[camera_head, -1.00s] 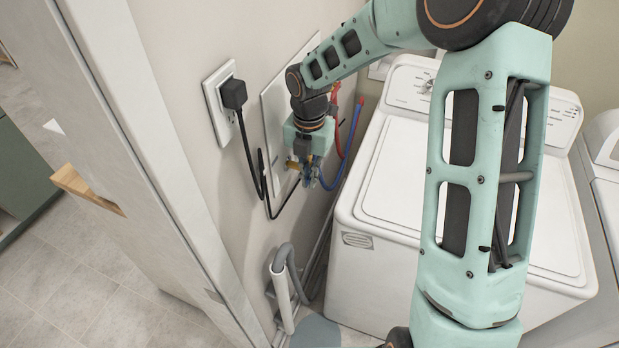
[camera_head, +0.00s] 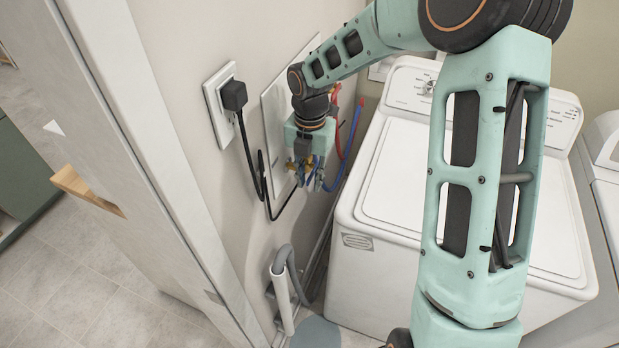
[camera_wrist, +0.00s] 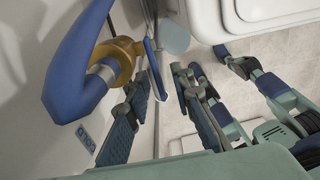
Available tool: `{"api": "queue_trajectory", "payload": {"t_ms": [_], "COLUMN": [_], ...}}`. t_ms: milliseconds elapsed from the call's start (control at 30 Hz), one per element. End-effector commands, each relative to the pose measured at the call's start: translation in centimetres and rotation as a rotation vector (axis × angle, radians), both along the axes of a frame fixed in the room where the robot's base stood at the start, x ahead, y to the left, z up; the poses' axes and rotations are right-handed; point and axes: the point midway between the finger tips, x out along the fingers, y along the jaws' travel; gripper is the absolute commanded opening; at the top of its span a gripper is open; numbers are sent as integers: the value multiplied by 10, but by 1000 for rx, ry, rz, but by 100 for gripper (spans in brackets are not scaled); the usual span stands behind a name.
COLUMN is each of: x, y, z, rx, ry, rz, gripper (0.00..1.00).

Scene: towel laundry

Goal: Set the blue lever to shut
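The blue lever (camera_wrist: 153,66) shows in the wrist view as a narrow blue strip beside a brass valve (camera_wrist: 117,58). A thick blue hose (camera_wrist: 75,65) bends into that valve. My gripper (camera_wrist: 161,76) is open, with the lever between its fingertips, closer to the left finger. I cannot tell whether a finger touches it. In the head view my gripper (camera_head: 308,168) is at the wall box, and its fingers and the valves overlap, so the lever cannot be made out clearly there.
A white washing machine (camera_head: 380,245) stands close to the right of the wall. A black plug (camera_head: 234,94) with a hanging cord is left of the wall box. Red (camera_head: 338,120) and blue (camera_head: 354,130) hoses run beside my gripper. A grey drain hose (camera_head: 290,270) is below.

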Motion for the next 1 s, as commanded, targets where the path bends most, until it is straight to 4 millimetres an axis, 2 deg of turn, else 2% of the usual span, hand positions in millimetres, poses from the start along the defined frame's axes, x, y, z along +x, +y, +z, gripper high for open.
{"api": "queue_trajectory", "payload": {"t_ms": [167,400,600,800,1000], "x": [1,2,2,2,2], "y": [0,-1,-1,-1,-1], "z": [16,67,103,119,120], "rx": [1,0,0,1,1], "ry": [-4,-5,-4,-1,-1], "rz": [-2,-2,-2,0,0], "gripper": [22,22,22,22,22]}}
